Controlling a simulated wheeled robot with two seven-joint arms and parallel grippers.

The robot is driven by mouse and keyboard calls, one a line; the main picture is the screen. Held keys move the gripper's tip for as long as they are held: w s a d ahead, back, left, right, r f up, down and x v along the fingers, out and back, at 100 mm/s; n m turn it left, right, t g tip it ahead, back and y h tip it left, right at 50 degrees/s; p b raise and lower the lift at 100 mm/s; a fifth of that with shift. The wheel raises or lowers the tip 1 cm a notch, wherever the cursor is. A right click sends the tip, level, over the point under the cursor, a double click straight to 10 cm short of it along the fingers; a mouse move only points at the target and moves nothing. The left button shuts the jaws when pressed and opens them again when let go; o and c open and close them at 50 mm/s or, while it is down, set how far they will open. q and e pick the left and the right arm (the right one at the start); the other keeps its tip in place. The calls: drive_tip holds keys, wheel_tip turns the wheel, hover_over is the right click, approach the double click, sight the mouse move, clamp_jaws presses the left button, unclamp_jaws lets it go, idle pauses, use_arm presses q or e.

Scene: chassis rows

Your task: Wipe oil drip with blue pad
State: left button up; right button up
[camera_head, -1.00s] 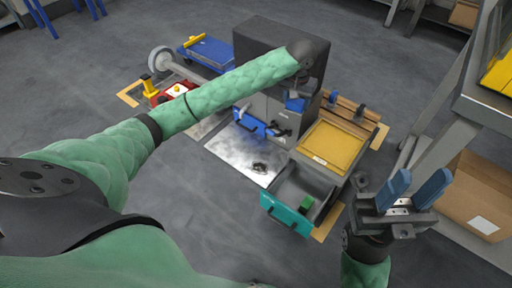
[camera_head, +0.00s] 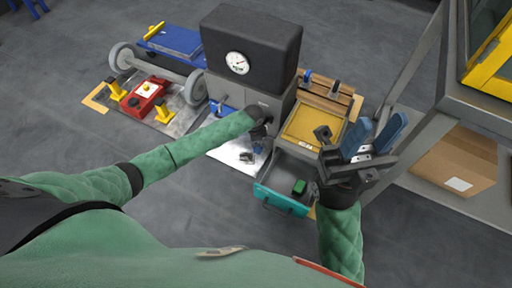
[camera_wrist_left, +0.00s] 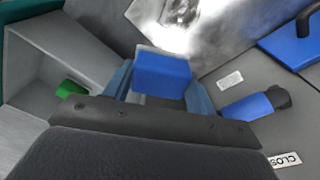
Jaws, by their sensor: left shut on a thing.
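The blue pad (camera_wrist_left: 162,74) is held between the two blue fingers of my left gripper (camera_head: 258,148). The pad is mostly hidden by the gripper in the head view. The oil drip (camera_head: 247,157) is a dark patch on the shiny metal plate (camera_head: 228,154). It also shows at the top of the left wrist view (camera_wrist_left: 182,12), beyond the pad. The pad appears above the plate, apart from the drip. My right gripper (camera_head: 373,132) is raised at the right with its blue fingers apart and nothing between them.
A teal-fronted open drawer (camera_head: 279,203) holding a green block (camera_head: 299,187) lies right of the plate. A dark machine with a gauge (camera_head: 240,62) stands behind. A yellow tray (camera_head: 313,126) is to the right. A red box (camera_head: 146,95) sits at left.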

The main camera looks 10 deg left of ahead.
use_arm(q)
wheel_tip(320, 180, down, 3)
drive_tip(key=m, duration=0.3)
drive_tip(key=shift+s+f+m, duration=0.1)
drive_tip(key=shift+f+m, duration=0.05)
drive_tip(key=shift+m, duration=0.15)
drive_tip(key=shift+a+f+m+g, duration=0.2)
drive_tip(key=shift+f+m+g, duration=0.1)
drive_tip(key=shift+f+m, duration=1.05)
